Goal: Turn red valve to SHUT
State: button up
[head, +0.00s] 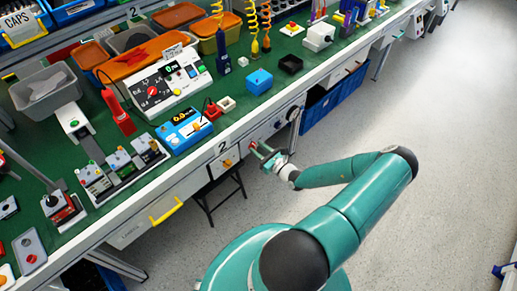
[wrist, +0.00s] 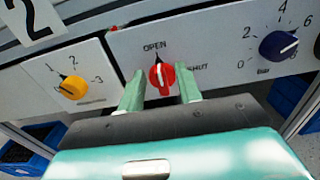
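The red valve (wrist: 161,77) is a round knob on a white panel on the bench front. OPEN is printed above it and SHUT to its right. A small dark pointer at its top points towards OPEN, and a pale line runs down its lower face. My gripper (wrist: 160,76) is open, with one green finger on each side of the valve. A gap shows on both sides, so the fingers do not appear to touch it. In the head view my gripper (head: 263,153) is at the bench front, and the valve is small and partly hidden there.
A yellow knob (wrist: 73,87) numbered 1 to 3 is left of the valve. A dark blue knob (wrist: 278,46) with a numbered bar scale is to the right. The green bench top (head: 240,108) above holds many devices and bins. The grey floor (head: 440,150) on the right is open.

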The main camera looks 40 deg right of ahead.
jog(key=shift+w, duration=0.2)
jog(key=shift+c, duration=0.4)
grip_shut()
